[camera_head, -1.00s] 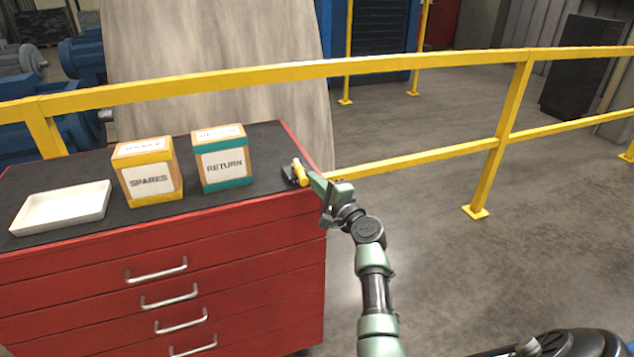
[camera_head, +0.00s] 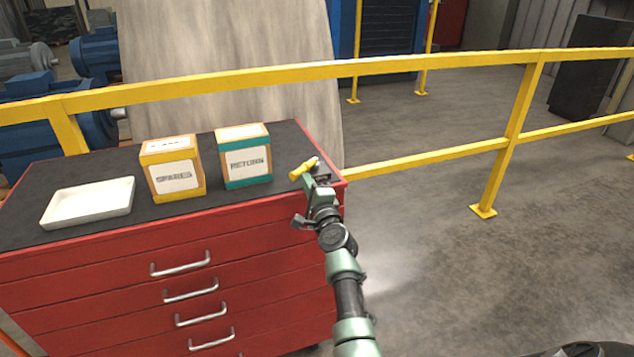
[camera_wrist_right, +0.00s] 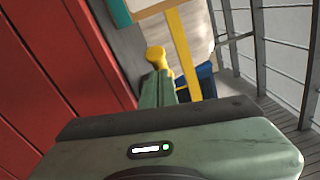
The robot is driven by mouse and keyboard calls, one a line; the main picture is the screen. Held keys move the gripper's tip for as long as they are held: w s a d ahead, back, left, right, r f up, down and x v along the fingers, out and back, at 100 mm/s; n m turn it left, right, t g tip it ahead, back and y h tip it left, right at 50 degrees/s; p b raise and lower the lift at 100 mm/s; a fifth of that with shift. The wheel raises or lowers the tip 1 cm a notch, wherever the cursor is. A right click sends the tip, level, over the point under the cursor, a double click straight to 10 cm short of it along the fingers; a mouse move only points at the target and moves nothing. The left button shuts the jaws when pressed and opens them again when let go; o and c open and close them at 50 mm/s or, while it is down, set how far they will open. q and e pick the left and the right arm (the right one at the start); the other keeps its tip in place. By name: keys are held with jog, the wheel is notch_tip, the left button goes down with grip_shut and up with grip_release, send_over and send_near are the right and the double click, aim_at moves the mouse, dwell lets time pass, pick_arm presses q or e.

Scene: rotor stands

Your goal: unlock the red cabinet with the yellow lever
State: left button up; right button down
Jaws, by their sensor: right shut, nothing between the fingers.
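The red cabinet (camera_head: 281,291) stands at left with a dark top, and its drawers are closed. The yellow lever (camera_head: 299,170) is at the right end of the cabinet top, on a small mount partly hidden by my gripper. Its yellow end points to the left. My right gripper (camera_head: 309,181) is shut and empty, its fingertips at or very close to the lever; I cannot tell if they touch. In the right wrist view the lever (camera_wrist_right: 157,55) shows just beyond the shut fingers (camera_wrist_right: 158,84). My left gripper is not in view.
A white tray (camera_head: 88,203), a yellow SPARES box (camera_head: 174,179) and a teal RETURN box (camera_head: 246,167) stand on the cabinet top, left of the lever. A yellow railing (camera_head: 440,62) runs behind.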

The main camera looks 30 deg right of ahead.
jog(key=shift+w+a+r, duration=0.2)
jog(key=shift+w+a, duration=0.3)
jog(key=shift+a, duration=0.1)
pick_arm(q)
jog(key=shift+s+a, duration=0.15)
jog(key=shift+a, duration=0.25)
pick_arm(e)
jog(key=shift+r, duration=0.1)
